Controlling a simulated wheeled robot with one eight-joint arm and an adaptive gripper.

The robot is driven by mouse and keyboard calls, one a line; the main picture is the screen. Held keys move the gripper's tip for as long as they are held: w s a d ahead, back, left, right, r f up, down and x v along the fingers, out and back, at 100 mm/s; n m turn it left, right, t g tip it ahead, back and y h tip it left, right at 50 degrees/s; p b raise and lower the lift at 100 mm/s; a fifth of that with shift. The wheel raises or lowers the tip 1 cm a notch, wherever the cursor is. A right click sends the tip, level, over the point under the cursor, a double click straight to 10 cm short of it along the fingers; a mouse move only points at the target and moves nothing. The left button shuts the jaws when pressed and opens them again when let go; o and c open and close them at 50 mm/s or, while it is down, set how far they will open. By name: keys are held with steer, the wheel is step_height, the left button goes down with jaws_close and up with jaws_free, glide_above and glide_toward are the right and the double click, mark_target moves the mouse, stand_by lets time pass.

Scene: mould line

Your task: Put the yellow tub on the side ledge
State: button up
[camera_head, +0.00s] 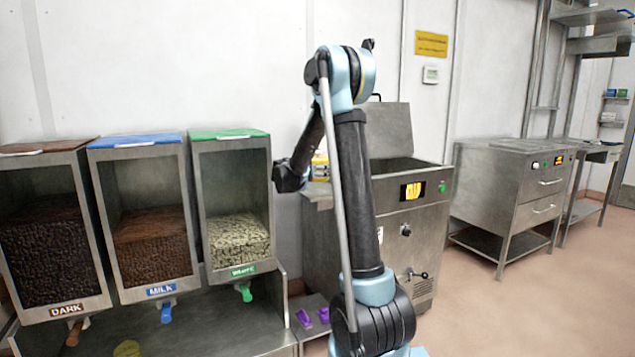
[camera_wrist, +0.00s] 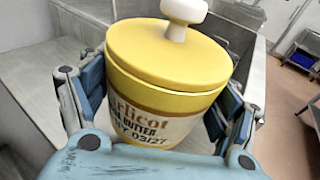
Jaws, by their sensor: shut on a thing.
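The yellow tub (camera_wrist: 165,60) has a yellow lid with a white knob and a printed label, part of which reads "BUTTER". My gripper (camera_wrist: 163,95) is shut on it, with a finger on each side in the wrist view. In the head view my gripper (camera_head: 300,174) is left of the steel machine's front, and part of the tub (camera_head: 320,165) shows behind my arm. A narrow steel ledge (camera_head: 317,195) at the machine's left side is partly hidden by my arm. I cannot tell whether the tub touches it.
The steel machine (camera_head: 405,245) has a raised lid (camera_head: 388,130) and a lit panel. Dark, milk and white chocolate dispensers (camera_head: 145,215) stand at left. Purple items (camera_head: 312,316) lie low between them. A steel cabinet (camera_head: 510,190) stands right; the floor in front is clear.

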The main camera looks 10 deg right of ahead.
mark_target(317, 178)
steer(key=shift+f, duration=2)
steer(key=o, duration=1.4)
steer(key=shift+a+f, duration=0.1)
